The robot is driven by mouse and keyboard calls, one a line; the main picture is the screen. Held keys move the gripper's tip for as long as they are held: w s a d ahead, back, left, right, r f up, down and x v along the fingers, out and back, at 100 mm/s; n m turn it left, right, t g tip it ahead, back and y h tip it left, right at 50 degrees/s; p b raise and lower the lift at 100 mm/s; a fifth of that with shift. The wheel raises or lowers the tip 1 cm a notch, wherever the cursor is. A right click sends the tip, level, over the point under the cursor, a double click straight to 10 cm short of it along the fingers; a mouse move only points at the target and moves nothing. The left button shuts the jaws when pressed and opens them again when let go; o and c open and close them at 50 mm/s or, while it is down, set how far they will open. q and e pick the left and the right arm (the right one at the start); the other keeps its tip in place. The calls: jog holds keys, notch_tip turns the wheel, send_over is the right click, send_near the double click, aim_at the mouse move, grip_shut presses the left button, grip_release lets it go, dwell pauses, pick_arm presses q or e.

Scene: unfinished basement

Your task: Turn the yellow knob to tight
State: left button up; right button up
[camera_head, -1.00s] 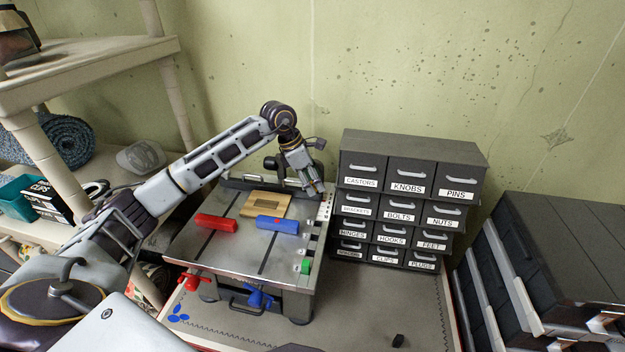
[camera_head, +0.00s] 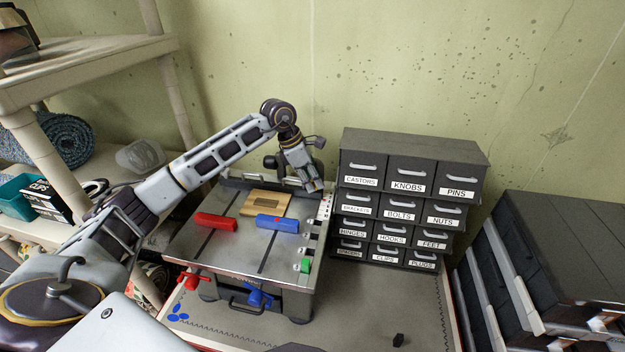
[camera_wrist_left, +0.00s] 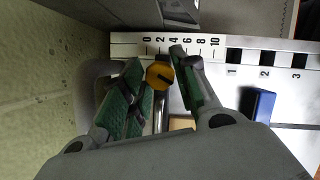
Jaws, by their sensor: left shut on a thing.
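In the head view my left gripper (camera_head: 313,186) points down at the back right corner of the grey machine table (camera_head: 230,252). It hides the knob there. My right gripper is not in view.
A red block (camera_head: 215,221), a blue block (camera_head: 277,224) and a wooden piece (camera_head: 262,204) lie on the machine table. A dark drawer cabinet (camera_head: 410,150) stands close to the right of my left gripper. Shelving (camera_head: 90,70) is at the left.

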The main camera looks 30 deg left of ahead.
pick_arm(q)
jog(key=shift+w, duration=0.1)
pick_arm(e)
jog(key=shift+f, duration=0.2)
pick_arm(q)
jog(key=m+b, duration=0.1)
jog(key=m, duration=0.1)
jog(key=m+g, duration=0.1)
jog(key=m, duration=0.1)
jog(key=shift+w+a+g+h+b, duration=0.1)
jog(key=shift+g+h+b, duration=0.2)
jog(key=shift+b, duration=0.05)
jog(key=shift+m+g, duration=0.3)
jog(key=shift+m, duration=0.5)
jog(key=shift+m+g+b, duration=0.3)
jog(key=shift+m+b, duration=0.25)
jog(key=shift+m, duration=0.35)
jog(key=shift+w+m, duration=0.1)
jog(key=shift+m, duration=0.4)
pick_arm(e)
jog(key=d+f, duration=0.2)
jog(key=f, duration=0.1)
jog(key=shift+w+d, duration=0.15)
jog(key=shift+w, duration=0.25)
pick_arm(q)
jog(key=shift+g, duration=0.3)
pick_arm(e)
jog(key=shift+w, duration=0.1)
pick_arm(q)
jog(key=o, duration=1)
